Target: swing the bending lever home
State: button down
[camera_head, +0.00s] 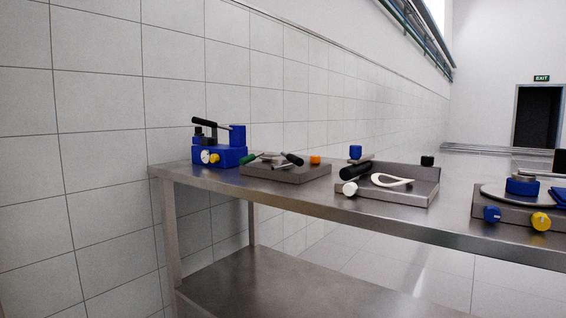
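Several lever-like handles show in the head view, and I cannot tell for certain which is the bending lever. A grey plate fixture (297,176) carries a green-ended handle (247,158) and a black-ended handle (294,159), both lying low. A blue device (222,157) at the far left has a black lever (205,122) sloping up to the left. A thick black handle (355,171) tilts over a steel tray fixture (392,199), beside a white curved loop (392,180). My gripper is not in view.
All fixtures stand on a steel table (340,207) with a lower shelf (270,285), along a tiled wall. A fixture (512,215) with a round disc and blue and yellow knobs is cut off at the right edge. Narrow bare strips separate the fixtures.

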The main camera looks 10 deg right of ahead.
aim_at(292, 158)
jog(key=z, duration=0.3)
jog(key=k, duration=0.25)
jog(key=u, duration=1.2)
jog(key=i, duration=0.85)
jog(key=z, duration=0.2)
